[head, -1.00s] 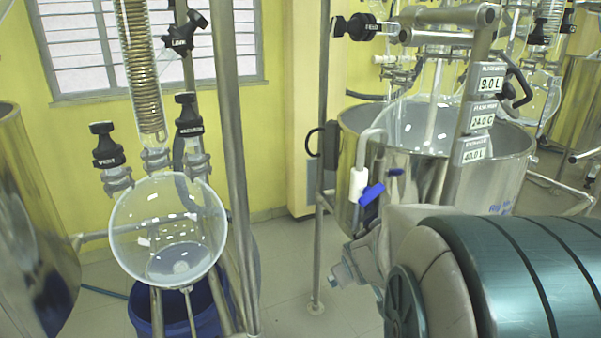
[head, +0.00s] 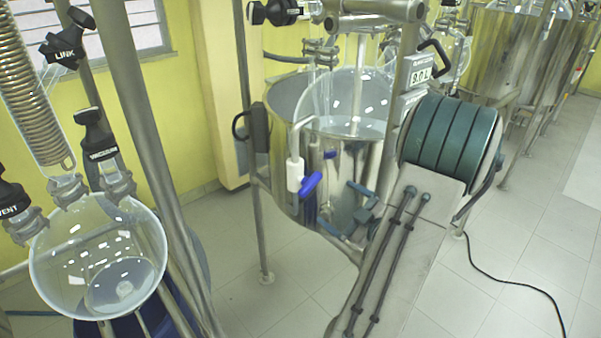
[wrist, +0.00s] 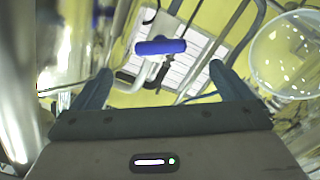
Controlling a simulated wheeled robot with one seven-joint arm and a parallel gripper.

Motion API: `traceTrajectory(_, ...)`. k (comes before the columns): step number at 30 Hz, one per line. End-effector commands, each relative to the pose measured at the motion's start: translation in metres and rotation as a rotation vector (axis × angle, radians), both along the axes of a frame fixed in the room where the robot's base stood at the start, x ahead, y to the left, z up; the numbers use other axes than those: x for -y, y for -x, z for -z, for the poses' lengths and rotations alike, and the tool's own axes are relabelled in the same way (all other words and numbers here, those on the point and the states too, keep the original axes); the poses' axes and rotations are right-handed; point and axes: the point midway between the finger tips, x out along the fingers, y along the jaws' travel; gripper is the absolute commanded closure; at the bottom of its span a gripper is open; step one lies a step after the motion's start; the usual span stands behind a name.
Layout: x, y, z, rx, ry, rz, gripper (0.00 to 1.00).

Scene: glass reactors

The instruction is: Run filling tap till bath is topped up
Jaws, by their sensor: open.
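The filling tap is a white-sleeved pipe (head: 295,172) with a blue lever handle (head: 311,184), hanging at the near left rim of the steel bath (head: 285,98). A glass vessel (head: 345,100) sits in the bath; the bath's water level cannot be made out. My gripper (head: 336,206) is open and empty, low in front of the bath wall, right of and below the handle. In the wrist view, the blue handle (wrist: 160,46) lies crosswise ahead, between and beyond my open fingers (wrist: 165,82), not touching them.
A readout panel (head: 420,70) on the bath's post is partly hidden by my arm. A round glass flask (head: 98,255) with valves hangs at the left. Steel posts (head: 150,150) stand between it and the bath. A black cable (head: 515,285) lies on the open floor at right.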

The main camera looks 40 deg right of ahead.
Motion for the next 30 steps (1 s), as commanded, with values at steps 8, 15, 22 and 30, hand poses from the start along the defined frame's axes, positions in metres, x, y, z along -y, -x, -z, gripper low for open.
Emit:
traceTrajectory(8,-0.005,-0.034,-0.004,0.011,-0.004,-0.011,0.02)
traceTrajectory(15,-0.008,-0.086,-0.004,0.010,-0.004,-0.008,0.02)
traceTrajectory(22,-0.010,-0.122,-0.003,0.009,-0.003,-0.004,0.02)
traceTrajectory(30,-0.011,-0.136,-0.001,0.008,-0.003,-0.002,0.02)
